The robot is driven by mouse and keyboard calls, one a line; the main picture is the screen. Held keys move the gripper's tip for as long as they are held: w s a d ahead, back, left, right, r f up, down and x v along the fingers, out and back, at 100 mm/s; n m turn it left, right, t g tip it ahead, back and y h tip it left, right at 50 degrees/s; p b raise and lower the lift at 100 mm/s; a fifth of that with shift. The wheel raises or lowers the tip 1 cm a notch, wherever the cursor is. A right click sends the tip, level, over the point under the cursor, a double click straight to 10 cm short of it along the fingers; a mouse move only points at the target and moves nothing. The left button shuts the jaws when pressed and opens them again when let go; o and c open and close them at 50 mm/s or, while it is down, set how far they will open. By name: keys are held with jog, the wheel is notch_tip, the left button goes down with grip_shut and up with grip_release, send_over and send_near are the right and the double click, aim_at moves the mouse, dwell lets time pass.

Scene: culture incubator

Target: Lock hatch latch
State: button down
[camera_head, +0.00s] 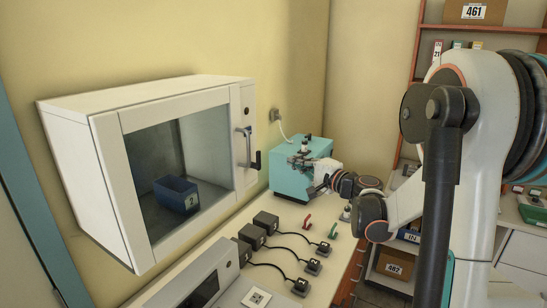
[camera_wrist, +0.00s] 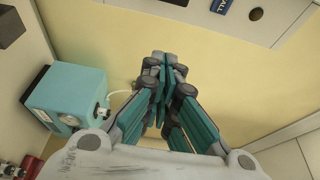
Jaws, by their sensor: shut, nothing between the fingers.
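The white incubator (camera_head: 150,160) hangs on the wall at the left, and its glass-windowed door (camera_head: 222,96) looks closed. The hatch latch (camera_head: 247,147) sits on the panel at the door's right, with a metal bar and a dark handle sticking out at its lower end. I cannot tell whether it is locked. My gripper (camera_head: 318,187) is to the right of and below the latch, apart from it, in front of the teal device. In the wrist view my gripper (camera_wrist: 160,64) has its fingers together and empty, facing the yellow wall.
A blue box (camera_head: 176,194) is inside the incubator. The teal device (camera_head: 291,178) stands at the counter's back, and also shows in the wrist view (camera_wrist: 68,95). Black adapters (camera_head: 265,222) with cables and a red clip (camera_head: 307,221) lie on the counter. Shelves stand at the right.

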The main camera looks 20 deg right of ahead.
jog(key=w+a, duration=0.6)
jog(key=w, duration=0.1)
jog(key=shift+w+b, duration=0.25)
jog(key=shift+b, duration=0.15)
